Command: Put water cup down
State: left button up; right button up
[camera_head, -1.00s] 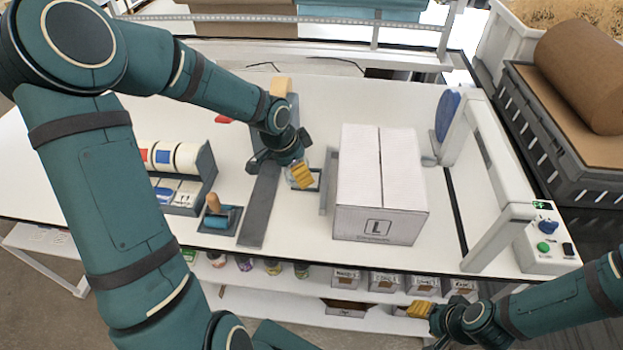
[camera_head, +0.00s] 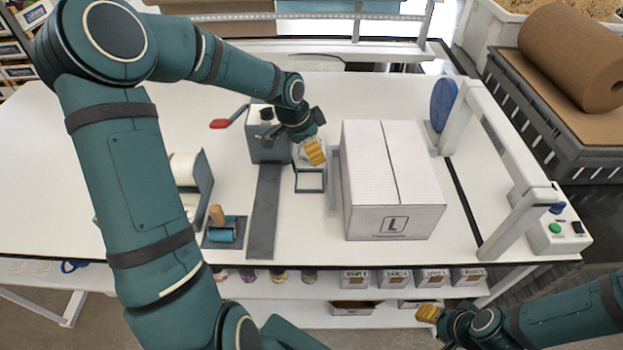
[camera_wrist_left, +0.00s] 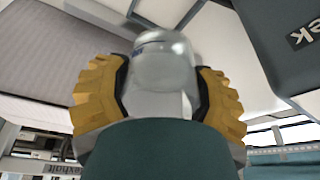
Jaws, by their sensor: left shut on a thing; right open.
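My left gripper (camera_head: 314,151) is shut on the water cup (camera_wrist_left: 165,62), a clear, rounded cup between its yellow ribbed fingers in the left wrist view. In the head view the cup is mostly hidden behind the gripper, and I cannot tell whether it touches anything below. The gripper is just left of the white box, over the far side of a small square grey frame (camera_head: 310,189) on the table. My right gripper (camera_head: 428,313) is at the lower right, in front of the table edge, open and apart from the table objects.
A closed white box (camera_head: 393,222) marked L stands right of the left gripper. A grey machine (camera_head: 262,152) with a red-handled lever and a grey strip (camera_head: 264,215) lie to its left. An arch-shaped sealer (camera_head: 500,140) stands at the right.

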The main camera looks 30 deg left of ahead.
aim_at(315, 181)
pick_arm(q)
notch_tip(315, 181, down, 9)
jog(key=shift+f+b, duration=0.15)
jog(key=shift+b, duration=0.3)
jog(key=o, duration=1.1)
jog(key=shift+f, duration=0.1)
jog(key=shift+r, duration=0.5)
jog(key=p+v, duration=0.1)
jog(key=v, duration=1)
jog(key=shift+s+r+p, duration=0.15)
jog(key=shift+r+p, duration=0.05)
jog(key=shift+p, duration=0.2)
